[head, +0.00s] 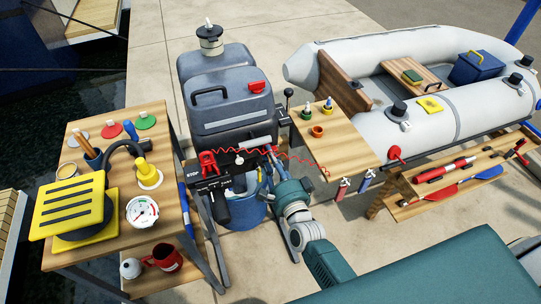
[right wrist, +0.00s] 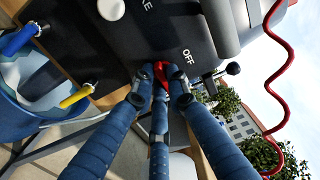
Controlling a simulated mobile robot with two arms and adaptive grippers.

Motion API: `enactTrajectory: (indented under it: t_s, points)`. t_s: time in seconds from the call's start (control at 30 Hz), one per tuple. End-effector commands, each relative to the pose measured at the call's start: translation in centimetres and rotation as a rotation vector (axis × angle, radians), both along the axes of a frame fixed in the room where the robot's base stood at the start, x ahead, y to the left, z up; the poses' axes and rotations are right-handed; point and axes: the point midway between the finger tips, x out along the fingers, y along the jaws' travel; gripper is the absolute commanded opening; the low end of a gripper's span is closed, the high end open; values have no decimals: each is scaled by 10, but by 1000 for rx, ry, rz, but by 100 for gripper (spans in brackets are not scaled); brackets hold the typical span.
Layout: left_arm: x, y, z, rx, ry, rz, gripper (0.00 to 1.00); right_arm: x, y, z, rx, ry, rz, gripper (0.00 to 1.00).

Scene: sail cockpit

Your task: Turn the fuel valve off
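The fuel valve shows in the right wrist view as a small red handle (right wrist: 161,74) at the lower edge of a dark panel, to the left of and below the word OFF. My right gripper (right wrist: 160,82) has its blue fingers drawn in around this handle, with the tips at its sides; they look shut on it. In the head view my right gripper (head: 269,168) is at the front of the grey outboard-like tank unit (head: 228,100) and hides the valve. The handle's exact turn is hard to tell. My left gripper is not in view.
A red coiled cord (right wrist: 273,40) hangs right of the panel. A black ball-tipped lever (right wrist: 233,68) is close to my fingers. A blue bucket (head: 245,210) stands below. Wooden tables with tools (head: 115,218) and pots (head: 345,142) flank the unit. An inflatable boat (head: 350,62) lies behind.

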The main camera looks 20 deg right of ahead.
Motion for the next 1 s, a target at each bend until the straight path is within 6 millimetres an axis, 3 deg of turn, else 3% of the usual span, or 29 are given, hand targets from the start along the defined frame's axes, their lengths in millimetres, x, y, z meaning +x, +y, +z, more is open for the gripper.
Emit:
enactTrajectory:
  t_s: [0.47,1.0]
  points:
    - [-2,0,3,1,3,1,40,0,-1,1,-64,-2,-1,0]
    - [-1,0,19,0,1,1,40,0,-2,2,-509,-18,-1,0]
